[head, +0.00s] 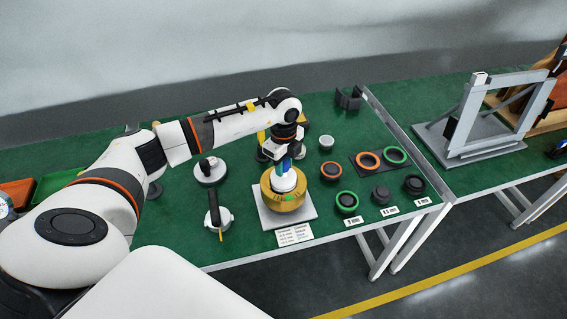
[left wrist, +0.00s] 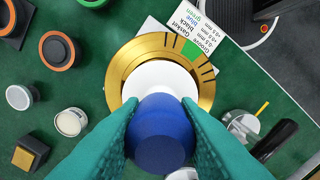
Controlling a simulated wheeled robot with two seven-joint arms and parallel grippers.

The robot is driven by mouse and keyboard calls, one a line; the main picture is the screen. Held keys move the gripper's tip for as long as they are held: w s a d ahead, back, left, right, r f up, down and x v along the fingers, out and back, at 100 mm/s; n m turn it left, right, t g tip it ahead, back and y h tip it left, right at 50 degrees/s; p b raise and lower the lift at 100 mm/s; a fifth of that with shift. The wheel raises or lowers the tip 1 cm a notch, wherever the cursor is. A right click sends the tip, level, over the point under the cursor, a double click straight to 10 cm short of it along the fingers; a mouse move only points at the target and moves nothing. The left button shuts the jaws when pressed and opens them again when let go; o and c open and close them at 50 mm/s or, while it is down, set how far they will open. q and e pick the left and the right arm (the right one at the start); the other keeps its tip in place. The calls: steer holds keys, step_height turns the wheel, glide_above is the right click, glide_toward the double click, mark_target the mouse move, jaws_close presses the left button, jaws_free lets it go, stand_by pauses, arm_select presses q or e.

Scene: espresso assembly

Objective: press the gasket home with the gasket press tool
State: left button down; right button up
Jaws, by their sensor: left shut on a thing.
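The gasket press tool has a blue handle (left wrist: 160,140) and a white round head (left wrist: 160,78). My left gripper (left wrist: 158,108) is shut on the blue handle with teal fingers on both sides. In the head view my left gripper (head: 287,160) points down over the gold group head (head: 286,205), which sits on a pale square plate (head: 265,222). The white head of the tool (head: 284,184) is at the gold ring's opening, roughly centred and upright. The gold rim also shows in the left wrist view (left wrist: 122,68), with dark marks and a green patch. Any gasket beneath the tool is hidden.
A portafilter (head: 218,217) and a round silver-white part (head: 210,172) lie left of the plate. Several gaskets stand to the right, including a green-rimmed one (head: 347,202) and an orange-rimmed one (head: 331,171). A printed card (head: 294,235) lies in front. A grey frame (head: 490,115) stands far right.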

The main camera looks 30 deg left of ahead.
arm_select(q)
steer(key=shift+f, duration=0.4)
stand_by(0.7)
steer(key=shift+r, duration=0.1)
steer(key=shift+r+p, duration=2.1)
steer(key=shift+r, duration=0.9)
